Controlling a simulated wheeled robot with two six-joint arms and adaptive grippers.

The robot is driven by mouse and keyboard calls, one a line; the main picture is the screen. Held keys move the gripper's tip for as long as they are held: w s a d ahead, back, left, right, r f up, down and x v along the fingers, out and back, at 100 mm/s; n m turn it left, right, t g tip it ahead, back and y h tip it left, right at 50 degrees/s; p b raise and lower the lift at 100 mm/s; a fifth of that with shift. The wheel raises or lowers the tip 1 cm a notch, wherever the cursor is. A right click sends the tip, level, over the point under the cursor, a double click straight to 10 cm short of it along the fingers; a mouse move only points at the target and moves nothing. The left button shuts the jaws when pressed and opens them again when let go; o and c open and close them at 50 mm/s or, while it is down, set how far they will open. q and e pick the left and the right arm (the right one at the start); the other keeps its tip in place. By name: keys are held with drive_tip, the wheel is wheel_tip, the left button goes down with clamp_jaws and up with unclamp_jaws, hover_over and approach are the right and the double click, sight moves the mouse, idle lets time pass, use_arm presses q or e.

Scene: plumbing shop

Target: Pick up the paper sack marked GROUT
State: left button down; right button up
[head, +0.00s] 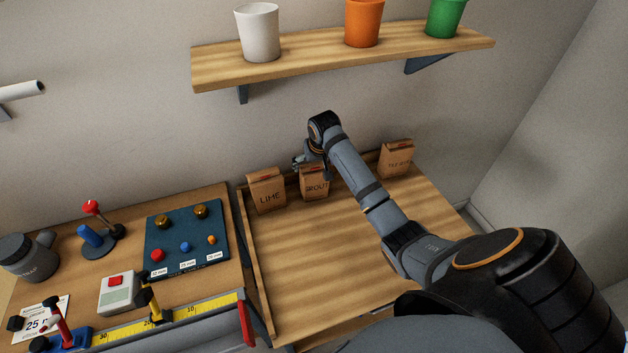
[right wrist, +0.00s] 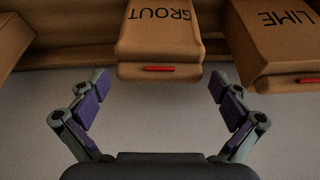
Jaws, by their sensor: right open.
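The brown paper sack marked GROUT (head: 315,187) stands upright at the back of the wooden tray table, between two other sacks. In the right wrist view the GROUT sack (right wrist: 160,38) shows upside down, with a red strip at its top edge. My right gripper (head: 312,162) is at the top of the GROUT sack in the head view, partly hidden by its own wrist. In the right wrist view the right gripper (right wrist: 158,92) is open, with its fingers apart on either side of the sack's top and nothing between the pads. My left gripper is not in view.
A LIME sack (head: 267,192) stands close on the left and another sack (head: 396,159) farther right. A shelf (head: 330,57) with several cups hangs above. A workbench (head: 190,298) with fittings and a yellow ruler is at left. The tray's front (head: 310,270) is clear.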

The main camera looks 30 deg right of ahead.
drive_tip(key=shift+w+f, duration=0.25)
drive_tip(key=p+x, duration=0.1)
drive_tip(key=x, duration=0.1)
drive_tip(key=shift+w+d+f, duration=0.15)
drive_tip(key=shift+d+f, duration=0.05)
drive_tip(key=shift+f, duration=0.2)
drive_tip(key=shift+x, duration=1.05)
drive_tip(key=shift+f, duration=0.1)
drive_tip(key=shift+c, duration=0.5)
drive_tip(key=c, duration=1.2)
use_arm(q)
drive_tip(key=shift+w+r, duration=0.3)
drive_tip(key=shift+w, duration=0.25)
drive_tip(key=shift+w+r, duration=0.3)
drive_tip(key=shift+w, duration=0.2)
use_arm(e)
drive_tip(key=shift+c, duration=0.8)
